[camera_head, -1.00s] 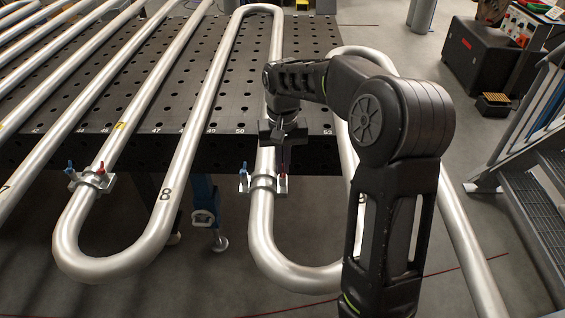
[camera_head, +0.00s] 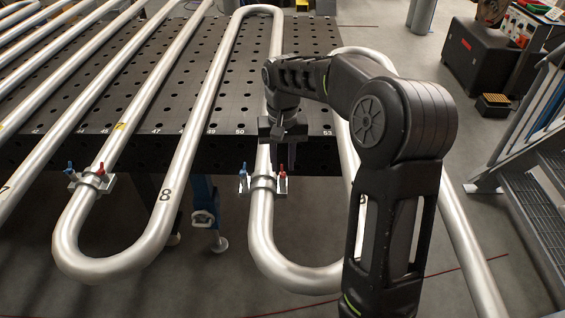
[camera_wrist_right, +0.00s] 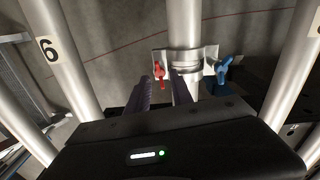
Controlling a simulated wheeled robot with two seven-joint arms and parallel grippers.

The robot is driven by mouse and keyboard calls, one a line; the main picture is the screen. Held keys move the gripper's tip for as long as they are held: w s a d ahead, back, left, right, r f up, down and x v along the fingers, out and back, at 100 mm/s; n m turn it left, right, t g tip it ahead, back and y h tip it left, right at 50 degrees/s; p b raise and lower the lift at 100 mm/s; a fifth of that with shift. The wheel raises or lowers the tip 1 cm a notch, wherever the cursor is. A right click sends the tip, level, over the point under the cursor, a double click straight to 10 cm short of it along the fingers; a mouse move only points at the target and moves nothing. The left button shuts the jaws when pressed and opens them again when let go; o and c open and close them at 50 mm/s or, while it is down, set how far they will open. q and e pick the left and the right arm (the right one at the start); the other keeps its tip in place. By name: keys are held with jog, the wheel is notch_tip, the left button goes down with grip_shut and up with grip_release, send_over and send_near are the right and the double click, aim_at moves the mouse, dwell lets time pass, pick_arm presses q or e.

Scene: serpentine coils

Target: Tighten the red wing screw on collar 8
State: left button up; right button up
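The collar under my right gripper is a metal clamp (camera_head: 263,183) around a pipe. It has a red wing screw (camera_head: 282,182) on its right and a blue one (camera_head: 243,178) on its left. No number shows on this collar. My right gripper (camera_head: 285,165) points down just above the red screw. In the right wrist view, the two fingers (camera_wrist_right: 161,82) stand apart with nothing gripped between them. The red wing screw (camera_wrist_right: 159,72) appears between their tips; contact cannot be told. The blue screw (camera_wrist_right: 223,70) is to the right there. My left gripper is out of view.
Another collar (camera_head: 91,179) with blue and red screws sits on the left bend. A pipe is marked 8 (camera_head: 166,194). Neighbouring pipes run on both sides of my right gripper. The perforated black table (camera_head: 225,100) lies behind; metal stairs (camera_head: 530,195) stand at right.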

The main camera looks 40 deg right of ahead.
aim_at(282, 169)
notch_tip(282, 169, up, 7)
dwell(0.3)
jog(key=shift+f, duration=0.1)
dwell(0.4)
